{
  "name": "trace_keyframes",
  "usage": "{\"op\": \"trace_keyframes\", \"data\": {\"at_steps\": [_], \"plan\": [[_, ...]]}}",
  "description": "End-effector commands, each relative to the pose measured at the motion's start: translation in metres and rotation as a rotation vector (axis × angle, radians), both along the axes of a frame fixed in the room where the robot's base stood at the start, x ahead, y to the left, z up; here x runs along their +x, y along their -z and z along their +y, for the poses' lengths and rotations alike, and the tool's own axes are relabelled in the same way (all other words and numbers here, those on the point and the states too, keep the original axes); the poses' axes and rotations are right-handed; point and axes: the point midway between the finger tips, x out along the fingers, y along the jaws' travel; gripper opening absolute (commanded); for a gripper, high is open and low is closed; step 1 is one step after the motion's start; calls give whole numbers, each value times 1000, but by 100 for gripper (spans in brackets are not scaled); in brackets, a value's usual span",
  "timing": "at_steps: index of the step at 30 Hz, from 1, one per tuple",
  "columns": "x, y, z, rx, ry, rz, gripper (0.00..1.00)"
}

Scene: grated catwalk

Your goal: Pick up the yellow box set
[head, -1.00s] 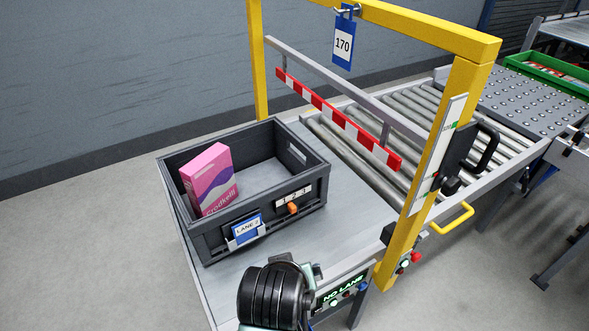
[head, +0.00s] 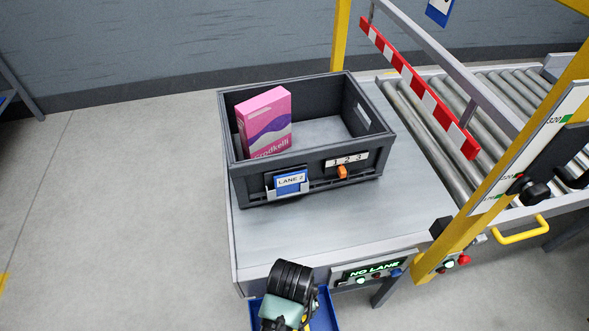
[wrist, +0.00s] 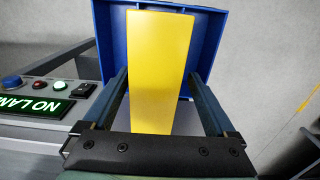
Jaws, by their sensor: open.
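The yellow box (wrist: 160,70) stands out in the middle of the wrist view, with a plain face toward the camera. It is in or in front of a blue bin (wrist: 108,50), whose walls rise behind it. My gripper (wrist: 158,92) is open, with one finger on each side of the yellow box. I cannot tell whether the fingers touch it. In the head view my arm hides most of the box and the blue bin (head: 327,312) at the bottom edge.
A dark grey crate (head: 240,182) marked "LANE 2" holds a pink box (head: 265,120) on the grey table (head: 340,220). A control panel (head: 370,272) reading "NO LANE" sits on the table's front edge. A yellow frame (head: 455,225) and roller conveyor (head: 450,118) are at right. Open floor lies left.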

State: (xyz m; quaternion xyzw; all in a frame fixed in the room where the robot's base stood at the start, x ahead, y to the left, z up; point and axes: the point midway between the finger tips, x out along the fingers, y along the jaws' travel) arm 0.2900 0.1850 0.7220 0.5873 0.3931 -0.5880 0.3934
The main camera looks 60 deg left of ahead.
Motion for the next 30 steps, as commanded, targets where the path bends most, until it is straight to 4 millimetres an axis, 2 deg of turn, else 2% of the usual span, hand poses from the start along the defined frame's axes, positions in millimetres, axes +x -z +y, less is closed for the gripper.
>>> {"op": "trace_keyframes", "data": {"at_steps": [1, 6, 16, 30], "plan": [[1, 10, -2, -1, 1, 2, 91], [4, 34, -4, -1, 1, 1, 91], [4, 40, -3, 1, 1, -1, 91], [4, 39, -3, 2, 1, -1, 7]]}}
